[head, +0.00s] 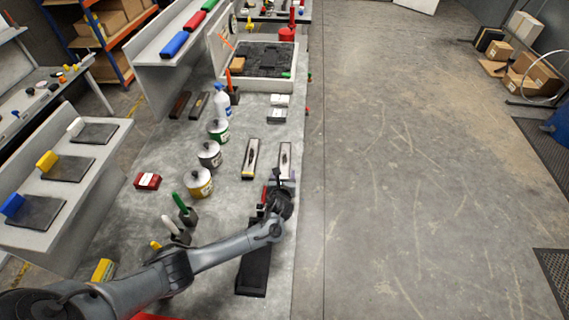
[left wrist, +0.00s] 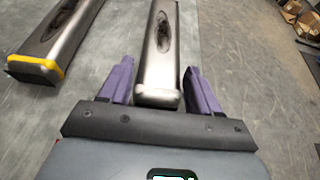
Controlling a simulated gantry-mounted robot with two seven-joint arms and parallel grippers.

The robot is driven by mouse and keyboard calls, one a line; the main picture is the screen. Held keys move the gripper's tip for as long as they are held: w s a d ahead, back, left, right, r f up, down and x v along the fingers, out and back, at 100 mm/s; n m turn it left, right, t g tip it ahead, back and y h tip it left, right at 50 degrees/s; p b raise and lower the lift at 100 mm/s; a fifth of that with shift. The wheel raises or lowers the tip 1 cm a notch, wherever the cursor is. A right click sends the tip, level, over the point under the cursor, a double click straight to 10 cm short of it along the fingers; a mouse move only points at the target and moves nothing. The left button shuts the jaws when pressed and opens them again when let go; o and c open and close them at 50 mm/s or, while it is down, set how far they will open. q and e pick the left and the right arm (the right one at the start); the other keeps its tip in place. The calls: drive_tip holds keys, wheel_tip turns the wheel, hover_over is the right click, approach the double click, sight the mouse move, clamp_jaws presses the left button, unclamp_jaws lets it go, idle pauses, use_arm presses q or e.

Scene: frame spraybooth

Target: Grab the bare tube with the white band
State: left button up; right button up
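The bare metal tube with the white band (head: 285,158) lies on the grey bench, its banded end toward me. In the left wrist view this tube (left wrist: 160,55) runs away from the gripper, with a dark mark on its top. My left gripper (head: 281,184) is at its near end. In the left wrist view the purple fingers of the left gripper (left wrist: 155,82) are apart, one on each side of the white-banded end, with gaps visible. A similar tube with a yellow band (head: 250,158) lies to the left; it also shows in the left wrist view (left wrist: 55,38). My right gripper is out of view.
A long black tray (head: 253,272) lies near the bench front, beside my left forearm. Several lidded cans, including a yellow-labelled one (head: 199,183), stand left of the tubes. A red box (head: 147,181) is farther left. The bench's right edge is close to the white-banded tube.

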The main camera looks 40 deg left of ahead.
use_arm(q)
drive_tip(key=c, duration=0.7)
drive_tip(key=shift+r, duration=0.15)
